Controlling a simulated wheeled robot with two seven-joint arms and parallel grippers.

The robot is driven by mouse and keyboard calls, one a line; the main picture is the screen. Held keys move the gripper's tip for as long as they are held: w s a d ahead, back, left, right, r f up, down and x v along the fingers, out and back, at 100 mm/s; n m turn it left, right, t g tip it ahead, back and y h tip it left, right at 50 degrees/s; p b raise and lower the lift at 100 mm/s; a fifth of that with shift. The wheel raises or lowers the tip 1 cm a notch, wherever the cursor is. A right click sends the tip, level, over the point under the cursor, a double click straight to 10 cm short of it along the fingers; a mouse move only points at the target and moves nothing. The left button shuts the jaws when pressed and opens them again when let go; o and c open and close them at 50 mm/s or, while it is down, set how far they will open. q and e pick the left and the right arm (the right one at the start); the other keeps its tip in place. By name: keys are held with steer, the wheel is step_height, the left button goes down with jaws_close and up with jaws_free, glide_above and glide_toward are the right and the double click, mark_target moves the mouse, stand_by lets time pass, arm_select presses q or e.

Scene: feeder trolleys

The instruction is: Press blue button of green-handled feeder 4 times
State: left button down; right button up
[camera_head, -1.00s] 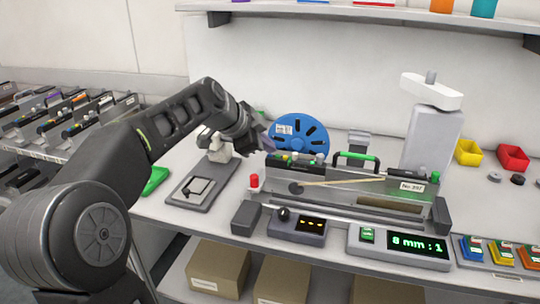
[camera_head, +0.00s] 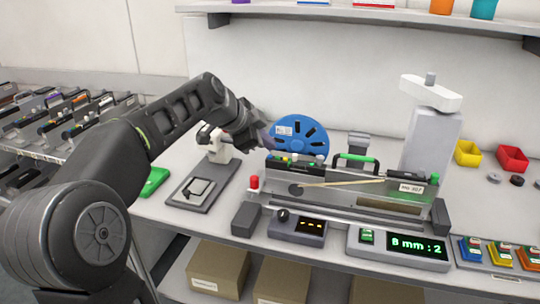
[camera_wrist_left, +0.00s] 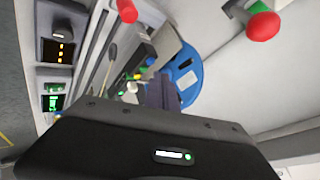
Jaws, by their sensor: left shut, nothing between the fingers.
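The green-handled feeder (camera_head: 330,190) stands on the bench, its green handle (camera_head: 357,158) on top. A row of small coloured buttons (camera_head: 295,159) runs along its upper left end. My left gripper (camera_head: 264,144) is shut and empty, just above and left of that row, in front of the blue reel (camera_head: 300,136). Its closed fingers (camera_wrist_left: 162,94) also show in the left wrist view, pointing toward the reel. The display (camera_head: 416,247) reads "8 mm : 2". My right gripper is out of view.
A red knob (camera_head: 254,182) rises at the feeder's left end. A small press-like stand (camera_head: 215,150) and a grey plate (camera_head: 200,190) lie to the left. A grey column with a white top (camera_head: 432,130) stands behind on the right. Red and yellow bins are beyond it.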

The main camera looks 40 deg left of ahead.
mark_target(267, 159)
arm_select(q)
steer(key=shift+r+p, duration=1.65)
steer(key=shift+r, duration=0.85)
stand_by(0.7)
